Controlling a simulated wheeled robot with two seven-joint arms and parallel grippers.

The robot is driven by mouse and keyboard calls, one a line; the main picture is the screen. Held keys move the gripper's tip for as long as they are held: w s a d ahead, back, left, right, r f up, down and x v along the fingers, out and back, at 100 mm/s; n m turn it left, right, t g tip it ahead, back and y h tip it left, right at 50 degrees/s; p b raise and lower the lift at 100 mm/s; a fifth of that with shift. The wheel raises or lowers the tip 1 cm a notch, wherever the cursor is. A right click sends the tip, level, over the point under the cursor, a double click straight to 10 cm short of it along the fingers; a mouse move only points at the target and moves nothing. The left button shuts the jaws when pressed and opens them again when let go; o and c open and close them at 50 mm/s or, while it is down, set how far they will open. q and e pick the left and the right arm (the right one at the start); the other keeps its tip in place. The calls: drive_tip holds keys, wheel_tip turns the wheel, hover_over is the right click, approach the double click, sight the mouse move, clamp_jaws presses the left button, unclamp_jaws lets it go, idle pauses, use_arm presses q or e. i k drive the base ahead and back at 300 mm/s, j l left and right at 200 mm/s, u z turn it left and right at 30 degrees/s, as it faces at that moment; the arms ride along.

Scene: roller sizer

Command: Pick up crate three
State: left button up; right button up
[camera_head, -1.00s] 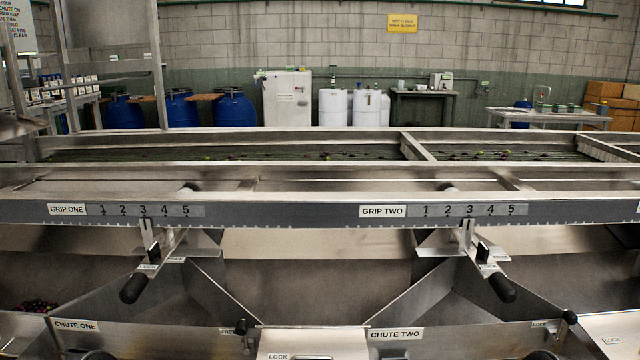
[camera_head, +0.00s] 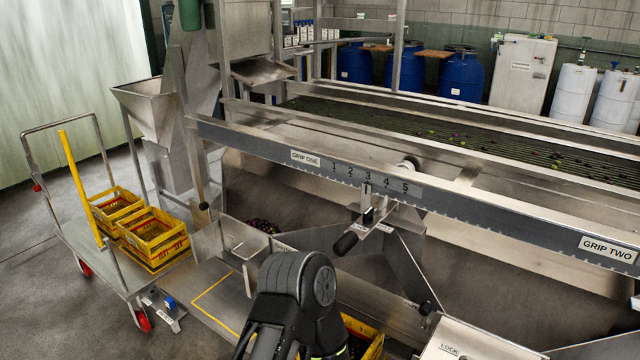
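No crate number is readable, so I cannot tell which one is crate three. A yellow crate (camera_head: 376,346) shows at the bottom edge, mostly hidden behind a black part of my own arm. Two more yellow crates are on a trolley at the left: a nearer one (camera_head: 152,262) and a farther one (camera_head: 98,208). The nearer one looks open at the top. Neither gripper's fingers are in view.
The trolley (camera_head: 75,236) has a tall metal handle frame and a yellow bar. The sizer frame (camera_head: 480,205) with its Grip One lever (camera_head: 345,243) runs across the right. Grey floor is free at the lower left.

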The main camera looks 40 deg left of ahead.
sight(166, 236)
drive_tip(key=u, duration=2.2)
drive_tip(key=i+j+u, duration=0.4)
drive_tip(key=i, duration=0.6)
drive_tip(key=i+j+u, duration=0.1)
drive_tip(key=i+u, duration=0.3)
drive_tip(key=i, duration=0.65)
drive_tip(key=i+z, duration=0.25)
drive_tip(key=i, duration=0.15)
drive_tip(key=i+j+z, duration=0.2)
drive_tip(key=i, duration=0.15)
drive_tip(key=i+j+z, duration=0.25)
drive_tip(key=i, duration=0.15)
drive_tip(key=i+j+z, duration=0.15)
drive_tip(key=z, duration=0.25)
drive_tip(key=i+j+z, duration=0.2)
drive_tip(key=z, duration=0.25)
drive_tip(key=i+j+z, duration=0.2)
drive_tip(key=z, duration=0.2)
drive_tip(key=i+j+z, duration=0.1)
drive_tip(key=j+z, duration=0.55)
drive_tip(key=z, duration=0.2)
drive_tip(key=j+z, duration=0.8)
